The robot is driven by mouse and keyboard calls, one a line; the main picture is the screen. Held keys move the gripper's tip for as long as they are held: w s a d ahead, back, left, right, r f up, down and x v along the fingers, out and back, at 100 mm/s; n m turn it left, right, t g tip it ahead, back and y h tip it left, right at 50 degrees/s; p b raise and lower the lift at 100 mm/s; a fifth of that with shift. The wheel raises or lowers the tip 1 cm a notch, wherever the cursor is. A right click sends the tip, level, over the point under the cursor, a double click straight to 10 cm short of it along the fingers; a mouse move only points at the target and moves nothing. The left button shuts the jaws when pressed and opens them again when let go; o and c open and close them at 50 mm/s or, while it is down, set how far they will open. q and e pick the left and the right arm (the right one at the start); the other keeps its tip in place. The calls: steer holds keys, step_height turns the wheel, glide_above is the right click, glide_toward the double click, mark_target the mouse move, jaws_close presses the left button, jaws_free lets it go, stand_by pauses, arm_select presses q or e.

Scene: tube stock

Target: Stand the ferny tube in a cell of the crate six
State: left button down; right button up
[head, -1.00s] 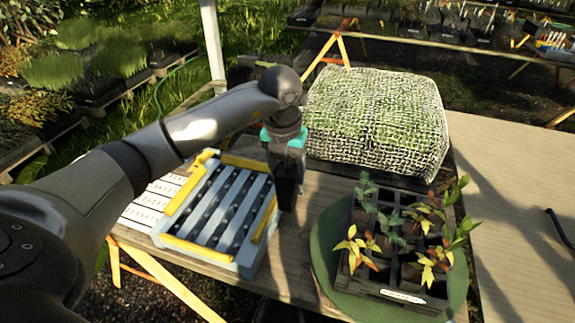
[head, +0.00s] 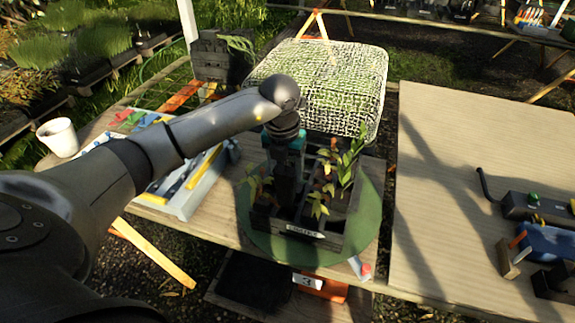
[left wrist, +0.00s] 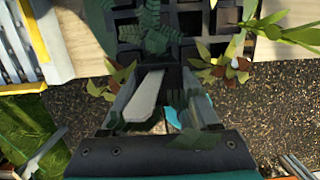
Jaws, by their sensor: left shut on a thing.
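My left gripper (head: 285,190) points down over the dark crate (head: 305,233), whose cells hold several plants. In the left wrist view the jaws (left wrist: 160,92) are closed among the cells. Ferny green fronds (left wrist: 160,35) rise at the jaw tips; the held tube's body is mostly hidden, and I cannot tell how deep it sits. In the head view my gripper and arm hide the ferns. The white label on the crate's front is too small to read surely. My right gripper is not in view.
The crate stands on a round green mat (head: 362,215). Leafy yellow-green plants (head: 347,165) fill cells at its right. A blue-grey slatted rack (head: 190,192) lies left, a netted mound (head: 325,85) behind. The wooden table (head: 440,170) at right has free room.

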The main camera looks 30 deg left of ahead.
mark_target(287, 205)
arm_select(q)
steer(key=shift+d, duration=0.15)
steer(key=shift+f+b, duration=0.45)
steer(key=shift+f, duration=0.2)
steer(key=shift+f+b, duration=0.6)
steer(key=shift+f, duration=0.15)
steer(key=shift+r, duration=0.15)
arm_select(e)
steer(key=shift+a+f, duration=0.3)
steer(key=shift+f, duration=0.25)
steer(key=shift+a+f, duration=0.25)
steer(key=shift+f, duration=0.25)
arm_select(q)
steer(key=shift+f, duration=0.25)
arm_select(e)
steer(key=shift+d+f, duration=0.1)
arm_select(q)
steer(key=shift+f, duration=0.1)
steer(key=shift+f+b, duration=3.6)
steer(key=shift+f, duration=1)
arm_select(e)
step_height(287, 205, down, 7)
arm_select(q)
steer(key=shift+f, duration=0.3)
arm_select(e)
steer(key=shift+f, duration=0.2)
